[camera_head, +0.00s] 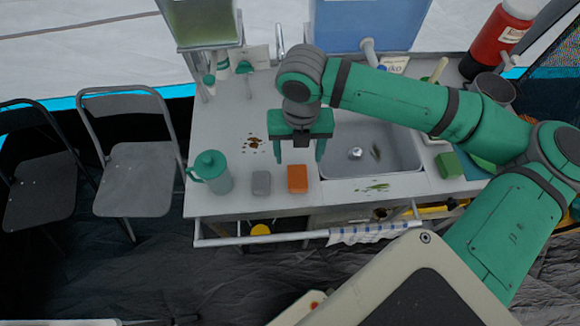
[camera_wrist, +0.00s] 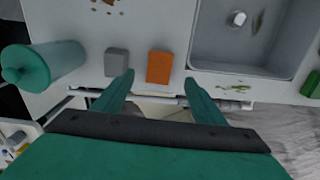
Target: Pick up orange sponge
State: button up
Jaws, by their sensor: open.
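An orange sponge (camera_head: 297,178) lies on the light grey counter, between a grey sponge and the sink, close to the counter's front edge. It also shows in the wrist view (camera_wrist: 160,66), a little left of the middle, beyond my fingertips. My gripper (camera_head: 301,158) is open and empty, its fingers pointing down near the orange sponge in the head view. In the wrist view my two green fingers (camera_wrist: 160,78) are spread apart, with the sponge seen in the gap between their tips. The fingers do not appear to touch it.
A grey sponge (camera_head: 261,183) lies just left of the orange one. A teal pitcher (camera_head: 211,172) stands further left. The sink (camera_head: 368,150) is to the right, with a green sponge (camera_head: 448,165) beyond it. A rail with a striped towel (camera_head: 375,232) runs along the front.

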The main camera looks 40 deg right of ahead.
send_over(298, 176)
jog(key=f, duration=0.5)
jog(key=shift+d, duration=0.35)
jog(key=shift+a+f, duration=0.25)
jog(key=shift+f, duration=1.1)
jog(key=shift+a+f, duration=0.2)
jog(key=shift+f, duration=1.1)
jog(key=c, duration=1.1)
